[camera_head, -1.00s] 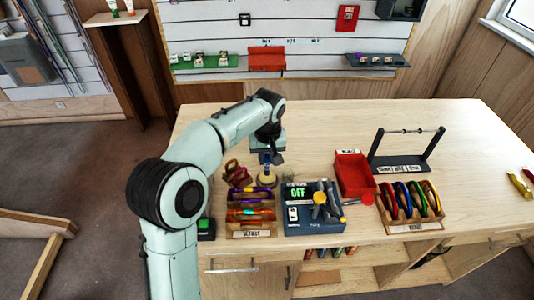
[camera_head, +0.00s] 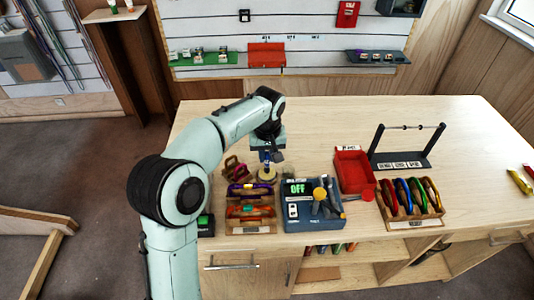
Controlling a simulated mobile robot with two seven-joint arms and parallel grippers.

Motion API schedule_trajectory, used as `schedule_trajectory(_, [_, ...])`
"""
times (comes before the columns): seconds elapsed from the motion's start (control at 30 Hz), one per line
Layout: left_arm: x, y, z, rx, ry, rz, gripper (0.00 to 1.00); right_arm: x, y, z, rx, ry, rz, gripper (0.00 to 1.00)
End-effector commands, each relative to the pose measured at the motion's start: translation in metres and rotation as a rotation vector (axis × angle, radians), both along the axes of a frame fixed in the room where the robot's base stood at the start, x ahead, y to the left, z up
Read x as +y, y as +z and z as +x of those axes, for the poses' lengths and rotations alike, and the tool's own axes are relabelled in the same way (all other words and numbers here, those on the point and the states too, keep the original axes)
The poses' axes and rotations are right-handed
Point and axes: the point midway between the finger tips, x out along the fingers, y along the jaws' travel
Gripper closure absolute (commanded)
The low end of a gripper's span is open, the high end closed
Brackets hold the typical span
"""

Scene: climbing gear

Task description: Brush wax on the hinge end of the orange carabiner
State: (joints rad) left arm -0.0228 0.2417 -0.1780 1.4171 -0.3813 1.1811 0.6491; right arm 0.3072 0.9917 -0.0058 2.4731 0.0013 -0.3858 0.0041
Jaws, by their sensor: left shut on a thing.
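The orange carabiner (camera_head: 250,211) lies in a wooden tray (camera_head: 250,229) at the front left of the bench, with a purple one behind it and another reddish one in front. Which end is its hinge is too small to tell. My left gripper (camera_head: 268,154) points down behind the tray. It is shut on a small blue-handled thing (camera_head: 265,158), which looks like the wax brush. Directly below is a small pale round pot (camera_head: 267,175); the brush's lower end is at or in it, and I cannot tell which. My right gripper is not in view.
A dark red object (camera_head: 234,168) stands left of the pot. A blue station (camera_head: 300,218) reading OFF, with tools, is right of the tray. A red bin (camera_head: 354,178), a rack of coloured carabiners (camera_head: 416,222) and a black stand (camera_head: 402,164) are further right. The back of the bench is clear.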

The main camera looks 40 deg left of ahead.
Motion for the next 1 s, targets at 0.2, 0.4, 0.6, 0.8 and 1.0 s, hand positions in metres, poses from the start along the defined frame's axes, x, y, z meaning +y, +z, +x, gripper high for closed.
schedule_trajectory(0.2, [-0.0001, -0.0035, -0.0002, 0.001, 0.000, 0.000, 1.00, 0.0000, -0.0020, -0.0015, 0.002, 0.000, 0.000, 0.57])
schedule_trajectory(0.4, [0.0001, -0.0060, -0.0002, 0.001, 0.000, 0.000, 1.00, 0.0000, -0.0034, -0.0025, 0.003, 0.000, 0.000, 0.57])
schedule_trajectory(0.6, [0.0000, -0.0084, -0.0002, 0.001, 0.000, 0.000, 1.00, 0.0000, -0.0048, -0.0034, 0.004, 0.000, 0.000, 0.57])
schedule_trajectory(0.8, [0.0000, -0.0084, -0.0001, 0.000, 0.000, 0.000, 1.00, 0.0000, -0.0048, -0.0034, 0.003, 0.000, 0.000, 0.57])
schedule_trajectory(1.0, [0.0000, -0.0085, -0.0001, 0.001, 0.000, -0.001, 1.00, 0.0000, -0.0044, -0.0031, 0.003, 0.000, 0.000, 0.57])
